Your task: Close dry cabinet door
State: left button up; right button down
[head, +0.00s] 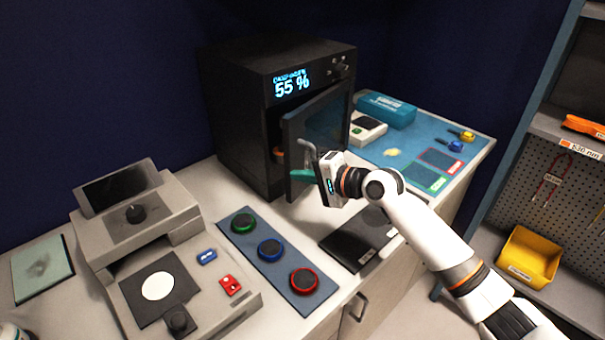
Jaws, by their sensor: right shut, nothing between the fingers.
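The dry cabinet (240,110) is a black box on the counter, with a lit display reading 55 %. Its door (325,117) stands partly open, hinged on the right and swung out toward me. A dark gap shows between the door's free left edge and the cabinet body. My right gripper (304,164) is shut and empty, at the outer face of the door near its lower left part. Whether it touches the door I cannot tell. The gripper and wrist hide part of the door's lower area. My left gripper is not in view.
A blue mat (400,157) with a teal case (386,109) lies right of the cabinet. A panel with three coloured round pieces (262,260) and a grey instrument (140,215) stand left in front. A black flat pad (350,243) lies below my wrist.

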aim_at(287, 168)
jog(key=a+p, duration=0.1)
jog(key=p, duration=0.1)
jog(key=w+a+m+h+p, duration=0.1)
jog(key=p, duration=0.1)
jog(key=shift+w+a+r+t, duration=0.1)
jog(key=shift+w+r+t, duration=0.2)
jog(key=shift+r+t, duration=0.1)
jog(key=shift+w+a+f+t+p, duration=0.1)
jog(key=shift+w+a+t+p, duration=0.2)
jog(key=shift+w+a+p, duration=0.25)
jog(key=shift+w+a+f+m+b, duration=0.1)
jog(key=shift+w+a+m+b, duration=0.05)
jog(key=shift+w+a+b, duration=0.3)
jog(key=shift+w+a+m+b, duration=0.15)
jog(key=shift+w+a+b, duration=0.15)
jog(key=shift+a, duration=0.25)
jog(key=shift+s, duration=0.1)
